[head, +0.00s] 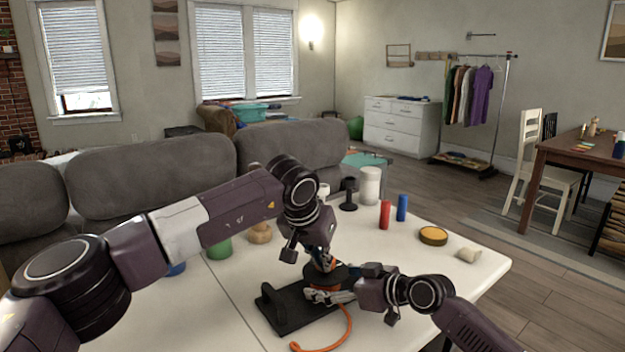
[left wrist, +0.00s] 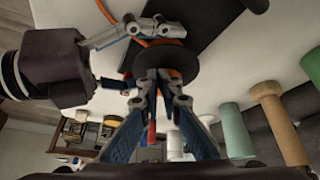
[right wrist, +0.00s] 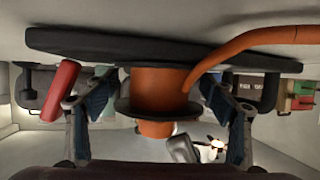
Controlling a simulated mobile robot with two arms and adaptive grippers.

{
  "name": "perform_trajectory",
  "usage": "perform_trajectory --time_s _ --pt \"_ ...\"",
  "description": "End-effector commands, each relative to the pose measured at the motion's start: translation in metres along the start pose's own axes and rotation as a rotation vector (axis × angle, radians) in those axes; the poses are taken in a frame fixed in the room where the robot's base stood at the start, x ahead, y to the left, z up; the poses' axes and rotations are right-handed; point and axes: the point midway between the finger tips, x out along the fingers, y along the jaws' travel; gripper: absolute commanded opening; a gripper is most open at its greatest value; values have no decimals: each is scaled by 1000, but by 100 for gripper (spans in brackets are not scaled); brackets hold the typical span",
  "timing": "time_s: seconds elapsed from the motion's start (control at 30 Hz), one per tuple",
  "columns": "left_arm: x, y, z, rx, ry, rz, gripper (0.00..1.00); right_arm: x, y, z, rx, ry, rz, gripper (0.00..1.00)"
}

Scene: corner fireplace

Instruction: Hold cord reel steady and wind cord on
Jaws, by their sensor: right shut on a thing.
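The cord reel (head: 345,273) has an orange drum between dark flanges and stands on a black base (head: 283,309) on the white table. The drum (right wrist: 158,82) and the orange knob (right wrist: 155,130) show in the right wrist view. The orange cord (head: 347,327) runs from the drum and curves toward the table's near side. My right gripper (head: 330,296) is shut on the reel, one finger on each side of the drum. My left gripper (head: 326,263) is above the reel at its knob. Its fingers (left wrist: 163,78) are close together; their grip is hidden.
A red cylinder (head: 385,214), a blue cylinder (head: 402,208), a round yellow-topped tin (head: 433,236) and a beige pouch (head: 468,254) stand right of the reel. A white canister (head: 370,185) and black spool (head: 348,193) are behind. A green cylinder (head: 219,246) is at left.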

Motion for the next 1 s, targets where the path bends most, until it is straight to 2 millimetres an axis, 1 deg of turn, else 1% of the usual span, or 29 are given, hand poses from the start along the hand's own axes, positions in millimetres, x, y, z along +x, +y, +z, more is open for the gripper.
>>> perform_trajectory --time_s 0.03,0.4,0.63,1.0 --pt "5 -12 3 -9 -6 -18 0 1 -4 2 -4 -5 -9 36" --pt "6 -25 5 -12 -13 -21 0 0 -3 2 -3 -4 -7 36" --pt "7 -30 4 -12 -15 -21 0 0 -3 1 -3 -3 -7 36" --pt "7 -31 4 -12 -15 -21 0 0 -3 0 -4 -1 -7 36"
